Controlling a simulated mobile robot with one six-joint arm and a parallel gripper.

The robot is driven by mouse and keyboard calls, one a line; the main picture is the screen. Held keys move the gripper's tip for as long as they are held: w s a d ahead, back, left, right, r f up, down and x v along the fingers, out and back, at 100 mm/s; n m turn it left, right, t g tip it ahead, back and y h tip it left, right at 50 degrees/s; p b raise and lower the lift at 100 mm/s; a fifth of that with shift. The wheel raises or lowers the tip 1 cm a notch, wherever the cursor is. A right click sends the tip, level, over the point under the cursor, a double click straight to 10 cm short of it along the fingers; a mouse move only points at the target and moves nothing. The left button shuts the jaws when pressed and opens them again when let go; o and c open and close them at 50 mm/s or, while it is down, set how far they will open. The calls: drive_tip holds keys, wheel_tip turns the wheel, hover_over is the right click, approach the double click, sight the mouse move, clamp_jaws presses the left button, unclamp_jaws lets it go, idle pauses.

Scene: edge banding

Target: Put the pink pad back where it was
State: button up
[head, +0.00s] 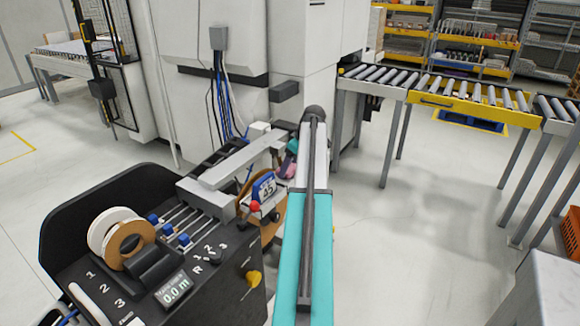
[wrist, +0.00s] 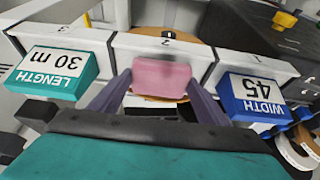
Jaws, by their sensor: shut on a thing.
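My gripper (wrist: 160,88) is shut on the pink pad (wrist: 163,77), with one grey-purple finger on each side of it. In the wrist view the pad overlaps the middle white holder marked 2 (wrist: 140,43). I cannot tell whether the pad touches that holder. In the head view the pink pad (head: 289,171) shows small beside the gripper (head: 291,160), partly hidden by my arm. A teal LENGTH 30 m block (wrist: 62,72) is on the left holder in the wrist view. A blue WIDTH 45 block (wrist: 252,97) is on the right holder, marked 1.
A brown disc (wrist: 180,33) stands behind the holders. The black console (head: 140,262) with reels (head: 118,235), blue-knobbed sliders and a yellow knob (head: 254,279) is close on the left. A white machine (head: 215,90) stands behind. Roller conveyors (head: 395,78) are at the back right, with open floor before them.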

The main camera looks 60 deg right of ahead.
drive_tip(key=shift+f, duration=0.2)
drive_tip(key=shift+f, duration=0.15)
drive_tip(key=o, duration=0.9)
drive_tip(key=shift+r, duration=0.25)
drive_tip(key=b+v, duration=0.1)
drive_tip(key=v, duration=1)
drive_tip(key=shift+s+r, duration=0.25)
drive_tip(key=shift+r, duration=0.1)
